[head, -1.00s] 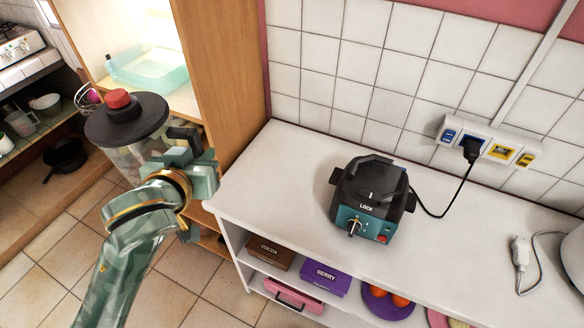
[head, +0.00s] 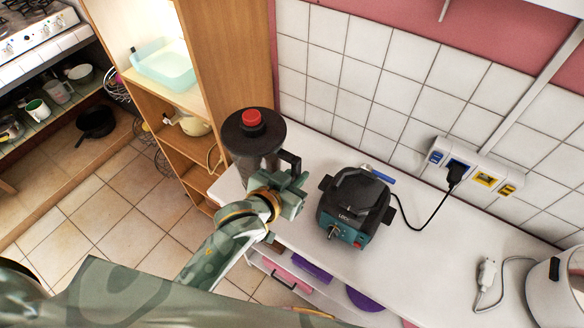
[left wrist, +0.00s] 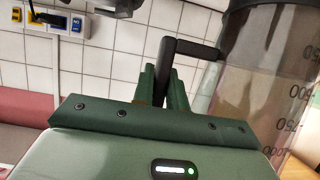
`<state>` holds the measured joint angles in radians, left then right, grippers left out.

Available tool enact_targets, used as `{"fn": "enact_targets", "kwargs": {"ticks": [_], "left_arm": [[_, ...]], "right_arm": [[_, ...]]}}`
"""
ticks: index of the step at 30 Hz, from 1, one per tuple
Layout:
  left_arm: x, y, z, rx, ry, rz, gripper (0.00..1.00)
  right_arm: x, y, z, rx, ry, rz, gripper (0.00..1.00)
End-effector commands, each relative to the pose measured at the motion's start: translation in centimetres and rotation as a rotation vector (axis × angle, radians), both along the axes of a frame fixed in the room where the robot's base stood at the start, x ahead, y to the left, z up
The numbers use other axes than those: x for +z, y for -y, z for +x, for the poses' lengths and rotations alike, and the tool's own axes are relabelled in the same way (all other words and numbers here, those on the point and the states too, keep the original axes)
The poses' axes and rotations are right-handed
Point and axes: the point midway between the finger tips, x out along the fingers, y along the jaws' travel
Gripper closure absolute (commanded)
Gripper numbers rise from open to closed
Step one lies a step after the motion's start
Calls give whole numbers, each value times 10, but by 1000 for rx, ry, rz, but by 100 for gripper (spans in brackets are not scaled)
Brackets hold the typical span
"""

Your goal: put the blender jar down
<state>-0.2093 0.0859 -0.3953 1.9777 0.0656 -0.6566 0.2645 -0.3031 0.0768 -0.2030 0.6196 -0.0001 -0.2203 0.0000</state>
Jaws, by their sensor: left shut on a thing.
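The blender jar (head: 255,140) has a dark lid with a red cap and shows at the left end of the white counter (head: 420,240). My left gripper (head: 288,180) is shut on the jar's black handle. In the left wrist view the handle (left wrist: 167,65) stands between the fingers (left wrist: 164,90), and the clear jar wall (left wrist: 270,85) with its measuring marks is at the right. The jar's bottom is hidden, so I cannot tell whether it touches the counter. The blender base (head: 352,210) stands on the counter, right of the jar. My right gripper is not in view.
A wooden shelf (head: 232,60) stands close behind and left of the jar. A wall socket strip (head: 470,174) holds the base's plug and cord. A white appliance (head: 555,285) and loose plug (head: 487,272) are at the right. The counter between base and plug is clear.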

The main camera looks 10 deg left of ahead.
Motion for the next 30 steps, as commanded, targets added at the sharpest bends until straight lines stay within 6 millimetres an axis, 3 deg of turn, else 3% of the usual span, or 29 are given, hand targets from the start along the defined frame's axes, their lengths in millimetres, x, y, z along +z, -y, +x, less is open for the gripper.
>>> {"fn": "enact_targets", "kwargs": {"ticks": [6,12,21,25,30], "left_arm": [[-23,-5,57,1,7,4,100],[-61,-8,85,1,4,2,100],[-84,-9,104,1,5,1,100],[-105,-9,102,1,2,1,100],[-111,-8,103,1,5,0,100]], "right_arm": [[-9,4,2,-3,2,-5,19],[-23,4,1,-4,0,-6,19],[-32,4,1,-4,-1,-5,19],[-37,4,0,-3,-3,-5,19],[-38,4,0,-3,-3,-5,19]]}}
